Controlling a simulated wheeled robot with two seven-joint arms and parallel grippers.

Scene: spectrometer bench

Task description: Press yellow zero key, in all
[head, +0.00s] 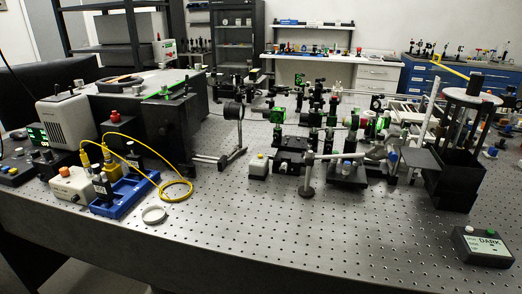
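No key that I can read as "zero" shows in the head view. Neither of my grippers is in view.
Yellow cables (177,197) loop from a blue tray (126,197) at the left. A pale box with an orange knob (72,186) and a white ring (153,214) are near it. Optics crowd the middle; a black stand (453,187) is at right.

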